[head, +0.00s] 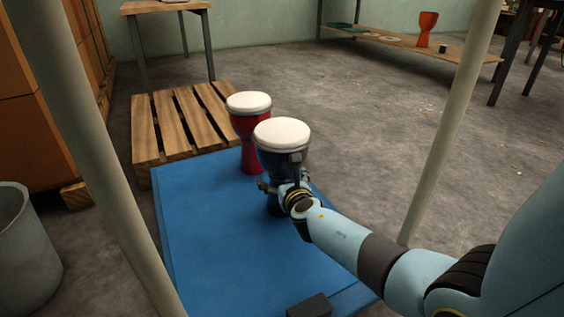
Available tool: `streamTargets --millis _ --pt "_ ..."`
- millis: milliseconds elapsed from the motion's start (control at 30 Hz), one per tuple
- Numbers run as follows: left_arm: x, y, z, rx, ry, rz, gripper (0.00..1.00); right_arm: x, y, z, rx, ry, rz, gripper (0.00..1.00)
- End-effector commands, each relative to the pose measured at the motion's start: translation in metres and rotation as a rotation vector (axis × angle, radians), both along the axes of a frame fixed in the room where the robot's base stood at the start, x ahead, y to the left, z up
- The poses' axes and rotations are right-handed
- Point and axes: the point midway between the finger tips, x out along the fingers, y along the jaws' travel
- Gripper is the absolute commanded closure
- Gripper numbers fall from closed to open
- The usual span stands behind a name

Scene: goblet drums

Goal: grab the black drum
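The dark drum (275,161), black to dark blue with a white head, stands upright on a blue mat (205,240). My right gripper (281,174) is at its narrow waist, on the near right side. One finger shows left of the waist and another in front of the bowl. The fingers are spread, but I cannot tell whether they press on the drum. The hand hides part of the waist and foot. My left gripper is not in view.
A red drum (251,156) with a white head stands close behind the dark one. A wooden pallet (172,130) lies behind left. Pale poles (456,110) rise at left and right. A grey bin (22,255) is at far left. A dark block (310,306) sits at the front edge.

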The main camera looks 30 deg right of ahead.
Motion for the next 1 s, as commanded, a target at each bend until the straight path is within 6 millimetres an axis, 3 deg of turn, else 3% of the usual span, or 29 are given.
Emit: streamTargets --millis 67,633,1000 --pt "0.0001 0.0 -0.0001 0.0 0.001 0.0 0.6 -0.0001 0.0 -0.0001 0.0 0.0 0.0 0.2" --pt "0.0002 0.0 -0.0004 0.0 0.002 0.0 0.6 -0.0004 -0.0005 -0.0002 -0.002 0.001 0.0 0.94" --pt "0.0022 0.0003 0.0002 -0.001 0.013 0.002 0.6 0.0007 -0.0004 0.0031 -0.002 -0.003 -0.001 0.94"
